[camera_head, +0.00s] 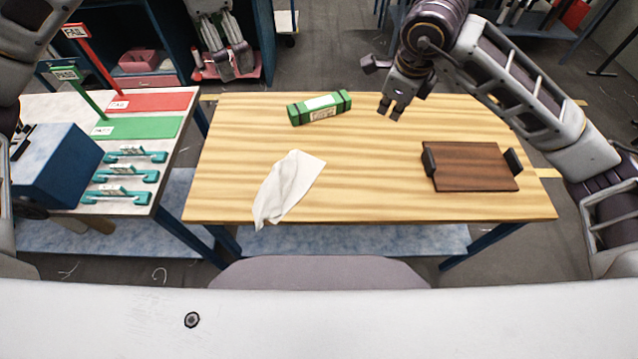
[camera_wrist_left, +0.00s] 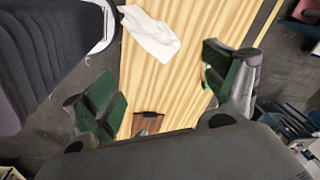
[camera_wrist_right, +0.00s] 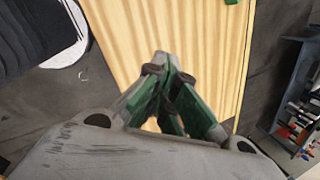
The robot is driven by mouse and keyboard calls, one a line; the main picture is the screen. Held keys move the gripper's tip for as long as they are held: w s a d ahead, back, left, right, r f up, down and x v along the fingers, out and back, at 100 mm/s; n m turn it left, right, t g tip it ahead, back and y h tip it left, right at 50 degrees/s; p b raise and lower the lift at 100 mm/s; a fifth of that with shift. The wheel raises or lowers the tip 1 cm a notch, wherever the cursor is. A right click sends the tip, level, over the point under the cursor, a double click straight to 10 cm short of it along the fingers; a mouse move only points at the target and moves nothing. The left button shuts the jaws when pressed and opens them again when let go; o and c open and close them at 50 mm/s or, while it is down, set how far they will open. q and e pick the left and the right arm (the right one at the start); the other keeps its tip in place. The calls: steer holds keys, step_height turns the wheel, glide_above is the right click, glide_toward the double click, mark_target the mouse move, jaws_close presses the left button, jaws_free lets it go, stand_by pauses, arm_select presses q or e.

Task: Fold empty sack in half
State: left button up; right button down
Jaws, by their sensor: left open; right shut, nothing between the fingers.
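The empty sack is a pale white cloth (camera_head: 286,190) lying on the wooden table (camera_head: 370,190), left of its middle. It lies aslant and creased, with its lower corner at the front edge. I cannot tell how its layers lie. The sack also shows near the top of the left wrist view (camera_wrist_left: 152,36). My left gripper (camera_wrist_left: 165,80) is open and empty, with the sack beyond its fingers; it is not in the head view. My right gripper (camera_head: 391,110) is shut and empty near the table's back edge, apart from the sack. Its closed fingers show in the right wrist view (camera_wrist_right: 165,65).
A green strapped bundle (camera_head: 320,107) lies at the table's back. A brown board with black handles (camera_head: 472,167) lies at right. A side table (camera_head: 137,193) with a blue box (camera_head: 58,165) and teal-handled tools (camera_head: 125,176) stands at left. The table's middle is clear.

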arm_select(q)
steer(key=shift+s+r, duration=0.2)
steer(key=shift+r, duration=0.85)
arm_select(e)
steer(key=shift+c, duration=1.6)
jaws_free()
steer(key=shift+r, duration=0.1)
arm_select(q)
steer(key=shift+f, duration=0.1)
arm_select(e)
steer(key=shift+g, duration=0.8)
steer(key=shift+s+r, duration=0.15)
steer(key=shift+r, duration=0.8)
steer(key=shift+s+r, duration=0.2)
steer(key=shift+r, duration=0.75)
steer(key=shift+s+r, duration=0.15)
steer(key=shift+r, duration=0.8)
